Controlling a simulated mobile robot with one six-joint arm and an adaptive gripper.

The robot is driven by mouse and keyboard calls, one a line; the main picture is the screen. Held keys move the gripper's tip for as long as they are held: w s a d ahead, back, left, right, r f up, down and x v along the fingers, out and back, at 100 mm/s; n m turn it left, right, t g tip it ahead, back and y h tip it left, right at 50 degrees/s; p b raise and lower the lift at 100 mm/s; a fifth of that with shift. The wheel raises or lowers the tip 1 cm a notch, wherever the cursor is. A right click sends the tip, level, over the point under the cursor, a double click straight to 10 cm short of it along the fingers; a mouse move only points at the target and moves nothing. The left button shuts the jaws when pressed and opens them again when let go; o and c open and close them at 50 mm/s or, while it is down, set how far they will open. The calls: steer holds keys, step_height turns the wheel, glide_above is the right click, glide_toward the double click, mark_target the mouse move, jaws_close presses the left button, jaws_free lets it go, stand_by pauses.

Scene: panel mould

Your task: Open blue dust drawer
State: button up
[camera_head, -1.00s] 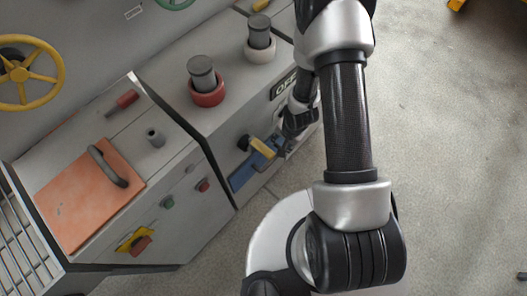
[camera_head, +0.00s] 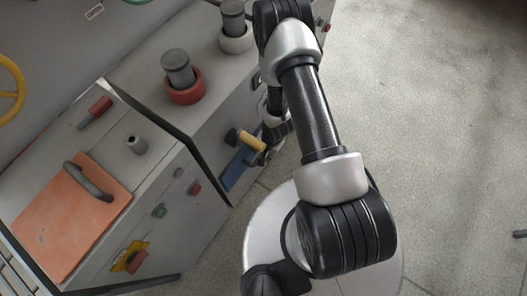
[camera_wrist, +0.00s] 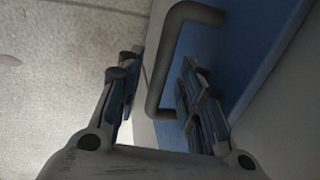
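The blue dust drawer (camera_head: 238,168) is set low in the front of the grey machine, partly hidden by my arm. In the wrist view its blue front (camera_wrist: 240,45) fills the upper right, with a dark bent bar handle (camera_wrist: 163,72) standing off it. My gripper (camera_wrist: 157,82) is open, with one finger on the left of the handle and the other on its right. The handle's lower bend lies between the fingers, and I see a gap on the left side. Whether the right finger touches it, I cannot tell. In the head view my gripper (camera_head: 263,156) is beside the drawer, mostly hidden.
A yellow-handled lever (camera_head: 250,141) sticks out just above the drawer, close to my gripper. An orange lid (camera_head: 70,218) with a dark handle, red and green buttons and two capped posts are on the machine.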

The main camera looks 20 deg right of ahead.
jaws_close()
stand_by(0.4)
stand_by(0.4)
